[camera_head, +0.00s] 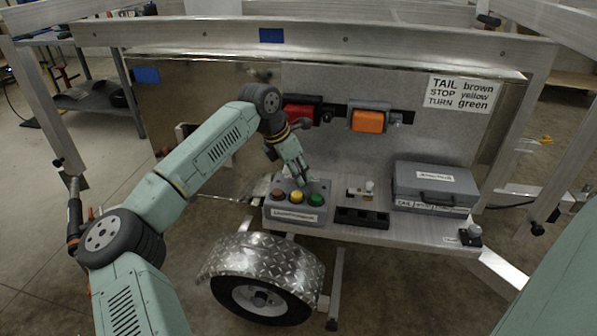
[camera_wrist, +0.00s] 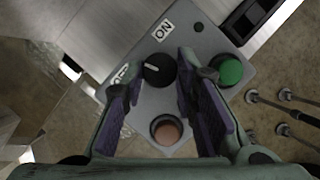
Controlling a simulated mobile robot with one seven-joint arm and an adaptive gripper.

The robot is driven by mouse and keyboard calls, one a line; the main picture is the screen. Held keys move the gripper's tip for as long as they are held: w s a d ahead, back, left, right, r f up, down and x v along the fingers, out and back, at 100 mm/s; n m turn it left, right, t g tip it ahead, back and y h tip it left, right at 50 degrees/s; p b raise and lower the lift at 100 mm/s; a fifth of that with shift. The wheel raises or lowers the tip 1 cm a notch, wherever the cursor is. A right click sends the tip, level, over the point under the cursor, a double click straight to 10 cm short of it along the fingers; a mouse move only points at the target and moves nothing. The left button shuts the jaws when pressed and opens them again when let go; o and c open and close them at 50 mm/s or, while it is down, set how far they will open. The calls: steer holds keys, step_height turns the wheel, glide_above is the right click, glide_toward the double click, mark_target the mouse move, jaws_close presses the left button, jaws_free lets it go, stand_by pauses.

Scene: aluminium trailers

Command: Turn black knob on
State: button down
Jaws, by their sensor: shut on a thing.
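The black knob (camera_wrist: 158,70) sits on a grey control box (camera_wrist: 205,45) in the wrist view. Its white mark is on the knob's left part. An "ON" label (camera_wrist: 163,30) lies above the knob and a partly covered "OFF" label (camera_wrist: 121,76) lies to its left. My gripper (camera_wrist: 160,78) has one finger on each side of the knob and is shut on it. In the head view my gripper (camera_head: 302,181) points down at the control box (camera_head: 293,214) and the knob is hidden.
A green button (camera_wrist: 230,70) is close beside the right finger, and a brown button (camera_wrist: 166,130) is below the knob. In the head view a yellow button (camera_head: 296,197) is between them. A grey case (camera_head: 433,185) stands to the right; red and orange lamps (camera_head: 368,120) are behind.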

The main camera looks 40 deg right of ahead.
steer(key=m, duration=0.2)
steer(key=m+g+p, duration=0.1)
steer(key=shift+w+r+m+y, duration=0.2)
steer(key=shift+m+y, duration=0.1)
steer(key=shift+m, duration=0.1)
steer(key=m+p, duration=0.1)
steer(key=m+g+p, duration=0.1)
steer(key=m, duration=0.1)
steer(key=shift+d+m+g+y, duration=0.2)
steer(key=shift+m+g+y, duration=0.1)
steer(key=m+y+p, duration=0.1)
steer(key=m+p, duration=0.1)
steer(key=m, duration=0.1)
steer(key=shift+w+d+g, duration=0.1)
steer(key=shift+g, duration=0.3)
steer(key=shift+w+f+m+y+p, duration=0.15)
steer(key=shift+m+y+p, duration=0.35)
steer(key=shift+m, duration=0.7)
steer(key=c, duration=1.3)
jaws_free()
steer(key=shift+v, duration=3.7)
